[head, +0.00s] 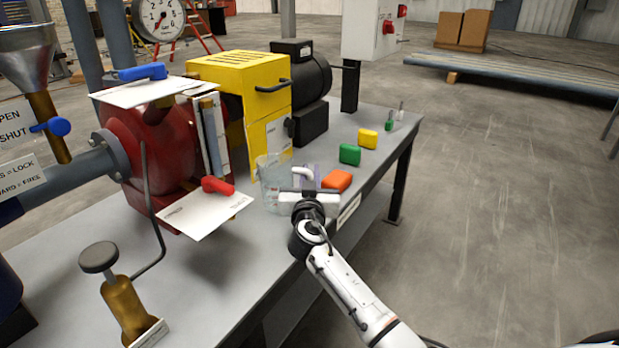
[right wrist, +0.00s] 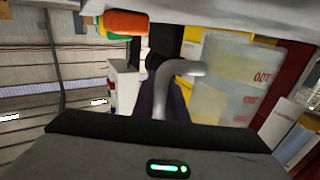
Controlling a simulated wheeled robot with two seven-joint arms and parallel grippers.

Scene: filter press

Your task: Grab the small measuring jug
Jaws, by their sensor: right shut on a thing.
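The small measuring jug (head: 271,186) is clear plastic and stands upright near the bench's front edge, in front of the yellow guard. In the right wrist view the jug (right wrist: 222,85) shows red scale marks, and its pale curved handle (right wrist: 168,78) reaches toward the jaws. My right gripper (head: 308,190) is at the handle side of the jug and shut on its handle. The fingers hide part of the handle. In the right wrist view a dark finger pad lies across the lower part. My left gripper is not in view.
An orange block (head: 337,180) lies close beside my right gripper. Green (head: 350,154) and yellow (head: 368,138) blocks follow along the bench edge. A white plate with a red handle (head: 205,213) is left of the jug. The bench (head: 215,270) is clear in front.

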